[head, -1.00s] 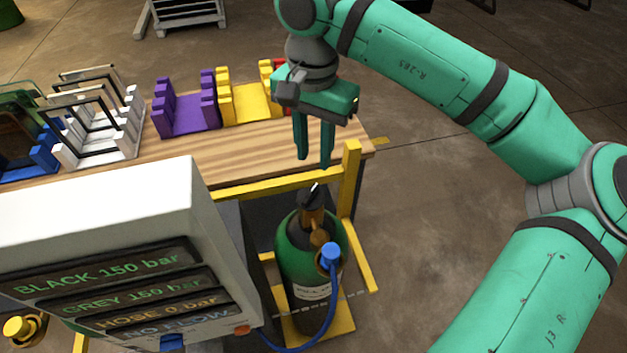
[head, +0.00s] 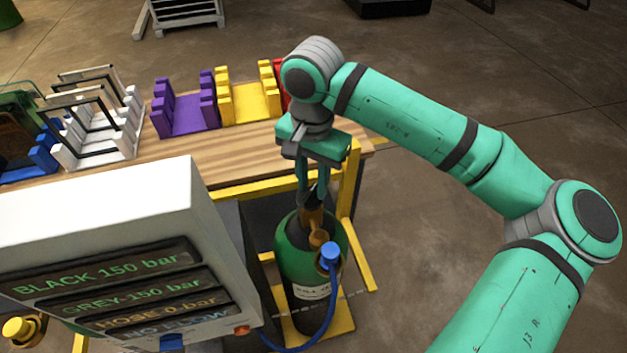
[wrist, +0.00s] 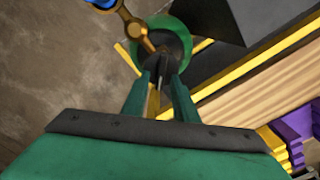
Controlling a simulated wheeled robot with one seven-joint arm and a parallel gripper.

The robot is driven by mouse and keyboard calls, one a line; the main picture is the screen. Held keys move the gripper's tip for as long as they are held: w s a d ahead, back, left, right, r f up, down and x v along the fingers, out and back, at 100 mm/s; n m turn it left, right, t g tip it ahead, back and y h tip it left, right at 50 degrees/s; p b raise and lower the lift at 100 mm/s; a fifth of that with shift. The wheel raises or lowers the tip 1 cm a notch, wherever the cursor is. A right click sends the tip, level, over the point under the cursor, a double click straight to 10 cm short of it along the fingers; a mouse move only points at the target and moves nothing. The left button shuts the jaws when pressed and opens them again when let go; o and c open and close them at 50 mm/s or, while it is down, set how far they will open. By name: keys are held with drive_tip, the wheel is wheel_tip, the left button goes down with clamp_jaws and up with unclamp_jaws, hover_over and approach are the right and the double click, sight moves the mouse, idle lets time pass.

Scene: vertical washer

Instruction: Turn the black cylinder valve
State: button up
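The gas cylinder (head: 296,262) has a green shoulder and black body and stands upright, its green shoulder also showing in the wrist view (wrist: 179,34). A brass neck (head: 312,217) carries the dark valve handle (head: 309,197) on top. My gripper (head: 310,193) points down over the valve, with its fingers at the handle's height. In the wrist view, the fingertips (wrist: 161,76) are apart, with the dark handle (wrist: 163,62) at or between them. Contact with the handle cannot be told. The fingers partly hide the handle in the head view.
A blue hose fitting (head: 330,252) sticks out beside the neck. A white display box (head: 110,215) reads black 150 bar, hose 0 bar, no flow. A yellow frame post (head: 348,185) and wooden table (head: 235,150) stand close behind the cylinder. Floor at right is clear.

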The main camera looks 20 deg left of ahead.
clamp_jaws()
drive_tip(key=shift+m, duration=0.4)
drive_tip(key=m, duration=0.2)
drive_tip(key=shift+s+d+m, duration=0.1)
drive_tip(key=shift+d+m, duration=0.1)
drive_tip(key=shift+m, duration=0.2)
drive_tip(key=m, duration=0.4)
drive_tip(key=shift+s+d+m, duration=0.15)
drive_tip(key=shift+d+m, duration=0.05)
drive_tip(key=shift+m, duration=0.1)
drive_tip(key=m, duration=0.5)
drive_tip(key=shift+s+d, duration=0.15)
drive_tip(key=shift+s, duration=0.05)
drive_tip(key=shift+s+m, duration=0.15)
drive_tip(key=shift+m, duration=1.05)
drive_tip(key=shift+s+m, duration=0.1)
drive_tip(key=shift+m, duration=1.1)
